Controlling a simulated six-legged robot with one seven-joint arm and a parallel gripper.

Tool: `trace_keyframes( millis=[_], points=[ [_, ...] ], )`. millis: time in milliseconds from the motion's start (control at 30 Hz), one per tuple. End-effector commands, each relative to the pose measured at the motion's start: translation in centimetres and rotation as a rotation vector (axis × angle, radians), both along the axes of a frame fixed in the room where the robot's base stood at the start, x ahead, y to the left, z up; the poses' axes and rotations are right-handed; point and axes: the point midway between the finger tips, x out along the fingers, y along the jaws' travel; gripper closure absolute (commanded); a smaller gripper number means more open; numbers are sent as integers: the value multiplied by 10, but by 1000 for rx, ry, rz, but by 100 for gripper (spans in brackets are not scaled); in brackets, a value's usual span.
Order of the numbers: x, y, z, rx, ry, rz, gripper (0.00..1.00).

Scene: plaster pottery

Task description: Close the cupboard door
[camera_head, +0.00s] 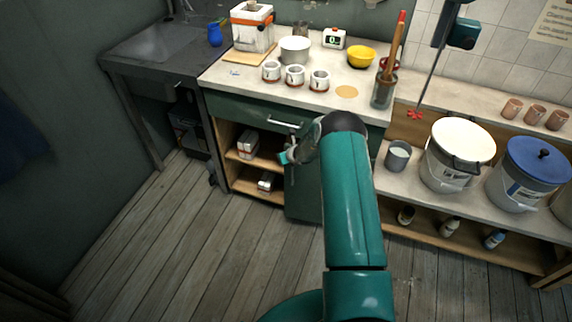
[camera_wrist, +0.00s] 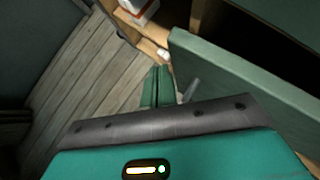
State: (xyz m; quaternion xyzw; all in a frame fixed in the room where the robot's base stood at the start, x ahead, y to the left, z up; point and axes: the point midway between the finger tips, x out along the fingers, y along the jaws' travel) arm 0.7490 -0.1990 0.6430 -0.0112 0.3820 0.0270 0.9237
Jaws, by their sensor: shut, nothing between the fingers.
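The cupboard (camera_head: 222,150) stands under the worktop, with a green drawer front above its open shelves. Its green door (camera_head: 303,198) is partly hidden behind my arm in the head view. In the wrist view the door (camera_wrist: 245,85) stands open, with a dark gap behind its top edge. A grey handle (camera_wrist: 190,90) shows at the door's outer face. My gripper (camera_head: 286,157) is shut and empty, in front of the cupboard by the door's left edge. In the wrist view its green fingers (camera_wrist: 158,72) point at the door's free edge; contact cannot be told.
Boxes (camera_head: 248,143) lie on the cupboard shelves. The worktop (camera_head: 225,75) above holds cups, bowls and a tool pot. A low shelf with buckets (camera_head: 457,155) stands to the right. The wooden floor (camera_head: 180,230) is clear at the left.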

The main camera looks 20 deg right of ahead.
Motion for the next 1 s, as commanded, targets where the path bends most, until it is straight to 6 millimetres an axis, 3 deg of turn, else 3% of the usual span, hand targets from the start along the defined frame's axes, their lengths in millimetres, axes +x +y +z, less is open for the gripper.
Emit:
trace_keyframes(
  millis=[267, 1000],
  points=[
    [13, -8, -1, 0, 1, -44, 100],
    [12, -12, -1, 0, 2, -47, 100]
  ],
)
